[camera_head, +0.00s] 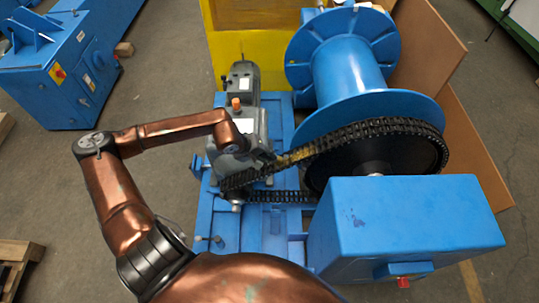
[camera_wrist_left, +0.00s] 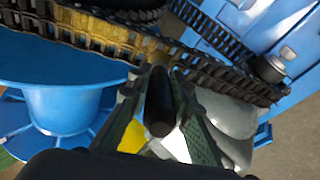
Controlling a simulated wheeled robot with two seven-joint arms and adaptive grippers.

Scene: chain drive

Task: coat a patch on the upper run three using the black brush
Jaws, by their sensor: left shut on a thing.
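The chain's upper run (camera_head: 335,137) slopes from the small sprocket at lower left up to the large dark wheel (camera_head: 372,160). A stretch of it is yellow (camera_head: 291,157), and this yellow stretch also shows in the left wrist view (camera_wrist_left: 103,36). My left gripper (camera_wrist_left: 158,82) is shut on the black brush (camera_wrist_left: 158,105), whose dark round handle sits between the fingers. The brush's far end points at the upper run, by the end of the yellow stretch; its bristles and any contact are unclear. In the head view my wrist hides most of this gripper. My right gripper is out of view.
The lower run (camera_head: 280,196) passes beneath. A blue drum (camera_head: 345,65) stands behind the wheel, a grey motor (camera_head: 242,80) behind the small sprocket. A blue box (camera_head: 405,225) stands at front right. Open floor lies left of the blue frame (camera_head: 229,225).

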